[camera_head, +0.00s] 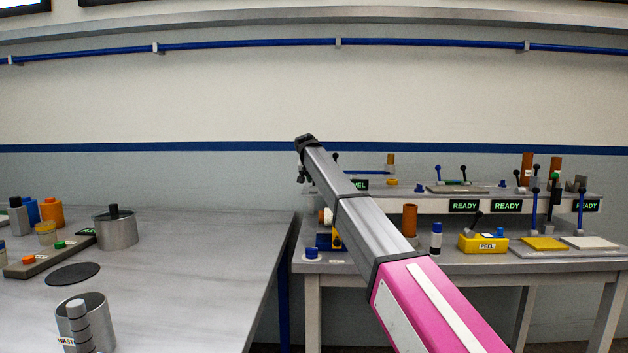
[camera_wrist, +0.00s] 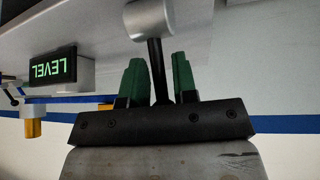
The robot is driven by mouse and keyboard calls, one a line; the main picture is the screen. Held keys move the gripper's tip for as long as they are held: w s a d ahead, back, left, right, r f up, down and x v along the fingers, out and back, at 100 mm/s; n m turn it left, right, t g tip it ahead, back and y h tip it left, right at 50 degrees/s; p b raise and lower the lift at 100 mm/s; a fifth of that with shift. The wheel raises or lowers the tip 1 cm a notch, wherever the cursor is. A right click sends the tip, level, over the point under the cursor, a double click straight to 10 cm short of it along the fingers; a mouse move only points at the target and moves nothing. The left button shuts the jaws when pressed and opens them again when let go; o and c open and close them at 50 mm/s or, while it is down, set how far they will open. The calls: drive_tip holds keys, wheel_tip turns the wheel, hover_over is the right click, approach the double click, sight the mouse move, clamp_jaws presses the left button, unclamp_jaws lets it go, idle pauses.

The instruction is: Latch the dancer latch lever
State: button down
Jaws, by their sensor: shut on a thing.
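In the wrist view, a black lever rod (camera_wrist: 156,58) runs from a grey round hub (camera_wrist: 148,18) down between the green fingers of my gripper (camera_wrist: 158,72). I take it for the dancer latch lever, though no label on it shows. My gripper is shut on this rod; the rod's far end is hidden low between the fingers. In the head view, my gripper (camera_head: 303,174) is at the far end of my outstretched arm, by the left end of the raised shelf. The lever cannot be made out there.
A lit LEVEL sign (camera_wrist: 53,67) hangs close by in the wrist view. The raised shelf (camera_head: 530,197) carries READY signs and several small levers. Below it are a yellow PEEL box (camera_head: 483,243) and a brown cylinder (camera_head: 410,220). A grey table (camera_head: 190,270) stands at left.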

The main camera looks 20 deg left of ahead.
drive_tip(key=t, duration=0.1)
drive_tip(key=s+t, duration=0.1)
drive_tip(key=t, duration=0.1)
drive_tip(key=s+t, duration=0.1)
drive_tip(key=shift+s+d+t+y, duration=0.2)
drive_tip(key=shift+d+t+y, duration=0.1)
drive_tip(key=shift+d+y, duration=0.1)
drive_tip(key=shift+s+f+m+t+y, duration=0.1)
drive_tip(key=shift+s+m+t+y, duration=0.25)
drive_tip(key=shift+t, duration=0.85)
drive_tip(key=shift+s+f+m+t+y, duration=0.15)
drive_tip(key=shift+s+t, duration=0.3)
drive_tip(key=shift+t, duration=0.75)
drive_tip(key=shift+r, duration=0.1)
drive_tip(key=c, duration=1.2)
unclamp_jaws()
drive_tip(key=shift+o, duration=0.2)
drive_tip(key=shift+d, duration=0.1)
drive_tip(key=shift+s, duration=0.1)
drive_tip(key=s+r, duration=0.1)
drive_tip(key=s, duration=0.9)
drive_tip(key=shift+s+d+r, duration=0.2)
drive_tip(key=shift+s+d, duration=0.05)
drive_tip(key=shift+d, duration=0.15)
